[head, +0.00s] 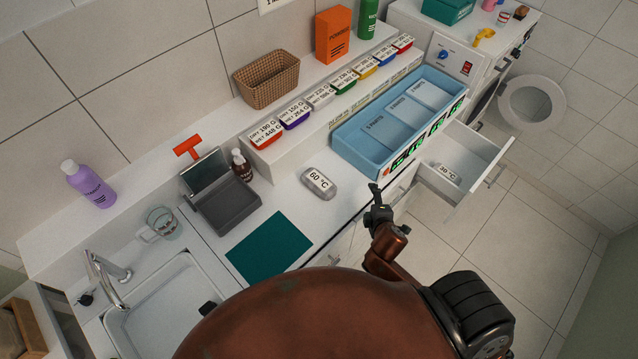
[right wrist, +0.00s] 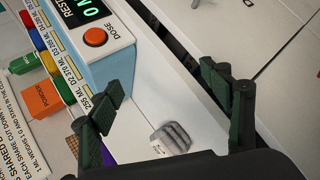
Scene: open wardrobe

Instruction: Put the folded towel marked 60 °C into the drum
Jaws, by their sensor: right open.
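The folded grey towel marked 60 °C (head: 319,182) lies flat on the white counter, label up. It also shows in the right wrist view (right wrist: 172,138), below and between the finger pads. My right gripper (head: 378,200) is open and empty, over the counter's front edge to the right of the towel and apart from it. The round door (head: 531,103) of the white machine at the upper right stands swung open. The drum's inside is mostly hidden behind the machine's front edge. My left gripper is not in view.
An open drawer (head: 486,149) sticks out of the counter front, holding another folded towel marked 30 °C (head: 447,173). A blue dispenser tray (head: 395,118) stands behind and right of the 60 °C towel. A green mat (head: 268,247) and a grey scale (head: 224,200) lie to the left.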

